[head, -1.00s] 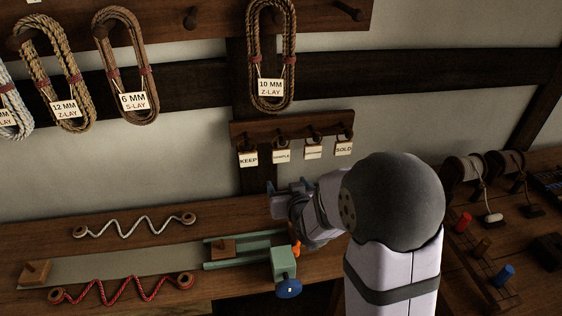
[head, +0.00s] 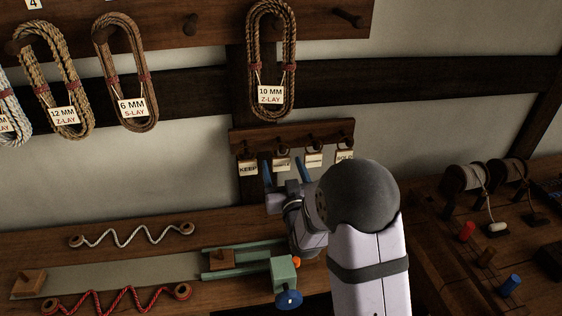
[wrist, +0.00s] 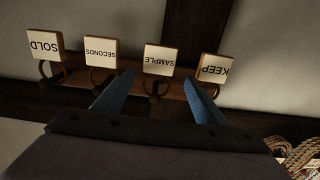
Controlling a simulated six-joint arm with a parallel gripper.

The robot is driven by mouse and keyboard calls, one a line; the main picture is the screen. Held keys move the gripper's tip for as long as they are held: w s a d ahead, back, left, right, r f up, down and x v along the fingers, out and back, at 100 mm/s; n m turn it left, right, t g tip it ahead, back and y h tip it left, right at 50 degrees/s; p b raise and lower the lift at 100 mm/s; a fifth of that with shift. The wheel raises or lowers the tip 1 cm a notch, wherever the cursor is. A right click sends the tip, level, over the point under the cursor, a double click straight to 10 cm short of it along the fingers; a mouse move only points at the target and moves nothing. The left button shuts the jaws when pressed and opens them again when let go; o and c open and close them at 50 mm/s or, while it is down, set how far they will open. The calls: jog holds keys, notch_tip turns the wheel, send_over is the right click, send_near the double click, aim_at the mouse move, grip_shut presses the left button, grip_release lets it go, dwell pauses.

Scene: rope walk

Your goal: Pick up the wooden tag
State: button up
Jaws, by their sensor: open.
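Several wooden tags hang by loops from pegs on a small wooden rack (head: 291,132) on the wall. They read KEEP (head: 248,169), SAMPLE, SECONDS (head: 313,160) and SOLD (head: 345,157). In the wrist view, upside down, are SOLD (wrist: 45,45), SECONDS (wrist: 101,52), SAMPLE (wrist: 159,59) and KEEP (wrist: 213,68). My gripper (head: 285,168) is open and empty, its blue fingers raised just before the SAMPLE tag in the head view. In the wrist view the fingers (wrist: 153,88) spread to either side of SAMPLE, the right one near KEEP. I cannot tell if either finger touches a tag.
A green clamp with a blue knob (head: 288,298) stands on the bench below. Rope samples, white (head: 132,237) and red (head: 117,302), lie to its left. Rope coils (head: 271,60) hang above. Spools (head: 466,178) stand on the right bench.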

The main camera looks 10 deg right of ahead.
aim_at(282, 159)
jog(key=shift+w+r, duration=0.1)
jog(key=w+p, duration=0.2)
jog(key=w, duration=0.1)
jog(key=shift+w+d, duration=0.2)
jog(key=shift+w+f, duration=0.25)
jog(key=shift+w, duration=0.55)
jog(key=shift+c, duration=0.4)
jog(key=c, duration=1)
jog(key=shift+c, duration=0.2)
jog(key=shift+r+p, duration=0.15)
jog(key=shift+p, duration=0.15)
